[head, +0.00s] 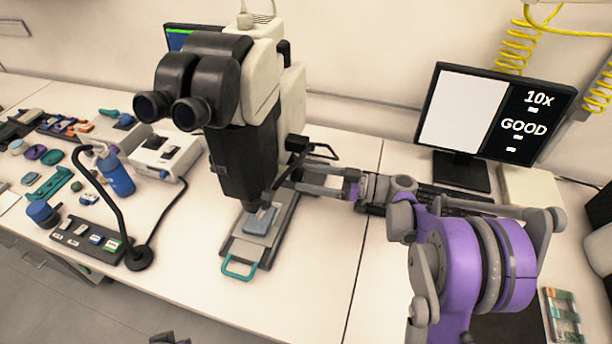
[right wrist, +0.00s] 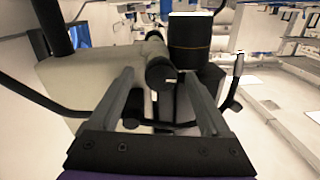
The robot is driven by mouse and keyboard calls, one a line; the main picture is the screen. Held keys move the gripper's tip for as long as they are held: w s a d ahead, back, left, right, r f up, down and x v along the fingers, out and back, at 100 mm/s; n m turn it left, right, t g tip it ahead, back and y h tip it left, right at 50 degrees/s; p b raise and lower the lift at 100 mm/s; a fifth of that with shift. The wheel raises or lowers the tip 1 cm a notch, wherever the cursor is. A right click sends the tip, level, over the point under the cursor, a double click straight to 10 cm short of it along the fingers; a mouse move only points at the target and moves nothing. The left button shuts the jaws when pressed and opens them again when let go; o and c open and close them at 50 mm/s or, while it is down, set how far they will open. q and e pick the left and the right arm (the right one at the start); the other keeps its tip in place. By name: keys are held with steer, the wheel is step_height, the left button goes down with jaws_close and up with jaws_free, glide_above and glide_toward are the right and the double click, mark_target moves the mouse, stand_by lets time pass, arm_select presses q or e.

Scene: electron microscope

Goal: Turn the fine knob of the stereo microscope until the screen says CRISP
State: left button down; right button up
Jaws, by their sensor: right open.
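The stereo microscope (head: 240,150) stands on the bench with its black eyepieces facing left and front. In the right wrist view a dark round knob (right wrist: 160,73) on the microscope lies between the fingers of my right gripper (right wrist: 157,85). The fingers are open, with a gap visible on each side of the knob. In the head view my right gripper (head: 302,167) reaches in from the right beside the microscope column; the knob is hard to make out there. The screen (head: 497,110) reads "10x" and "GOOD". A dark piece at the bottom edge may be my left gripper (head: 170,339).
A keyboard (head: 440,197) lies behind my right arm. The front middle of the bench is clear.

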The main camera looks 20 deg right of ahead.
steer(key=shift+w+a, duration=0.3)
steer(key=shift+a, duration=0.25)
jaws_close()
